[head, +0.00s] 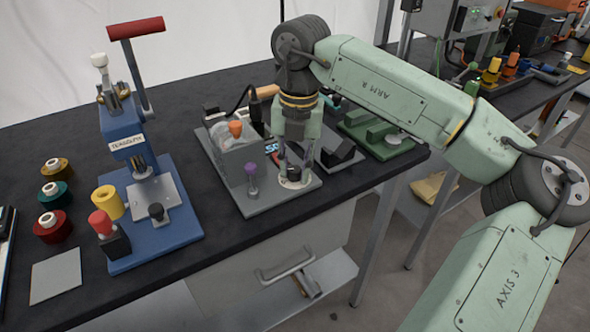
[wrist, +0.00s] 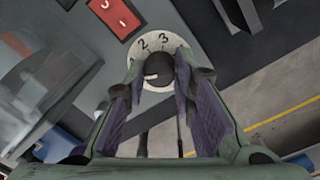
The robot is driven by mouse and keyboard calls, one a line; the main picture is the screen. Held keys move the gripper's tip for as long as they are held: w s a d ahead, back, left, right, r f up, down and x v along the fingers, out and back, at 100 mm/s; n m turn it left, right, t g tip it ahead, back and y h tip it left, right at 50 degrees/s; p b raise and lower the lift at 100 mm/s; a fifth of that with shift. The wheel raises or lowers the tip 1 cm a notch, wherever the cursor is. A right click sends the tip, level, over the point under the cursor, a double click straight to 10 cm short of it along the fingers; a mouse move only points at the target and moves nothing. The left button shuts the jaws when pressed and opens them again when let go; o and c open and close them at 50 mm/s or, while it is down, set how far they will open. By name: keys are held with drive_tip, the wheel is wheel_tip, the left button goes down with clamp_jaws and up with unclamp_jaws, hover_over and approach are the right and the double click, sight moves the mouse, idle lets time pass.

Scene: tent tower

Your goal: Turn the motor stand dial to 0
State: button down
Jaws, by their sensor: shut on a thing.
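The motor stand (head: 228,160) is a grey unit on the black bench, near its front edge. Its dial (wrist: 160,68) is a dark knob with a white pointer mark on a pale numbered disc (wrist: 176,48); 1, 2 and 3 show in the wrist view. The pointer mark faces left and lower left, and any number there is hidden by a finger. My gripper (wrist: 158,82) is shut on the dial knob, with a purple-padded finger on each side. In the head view my gripper (head: 296,168) points down onto the stand's front right corner, over the disc (head: 295,182).
A red rocker switch (wrist: 115,15) sits close to the dial. A blue press (head: 185,222) is further left, and a green fixture (head: 378,140) is at right.

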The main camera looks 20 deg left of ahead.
sight(297, 169)
drive_tip(key=n+b, duration=0.1)
drive_tip(key=n, duration=0.4)
drive_tip(key=shift+b, duration=0.3)
drive_tip(key=shift+n, duration=0.3)
drive_tip(key=c, duration=1.3)
unclamp_jaws()
drive_tip(key=shift+c, duration=0.2)
drive_tip(key=shift+r, duration=0.1)
wheel_tip(297, 169, up, 12)
drive_tip(key=shift+w+d, duration=0.15)
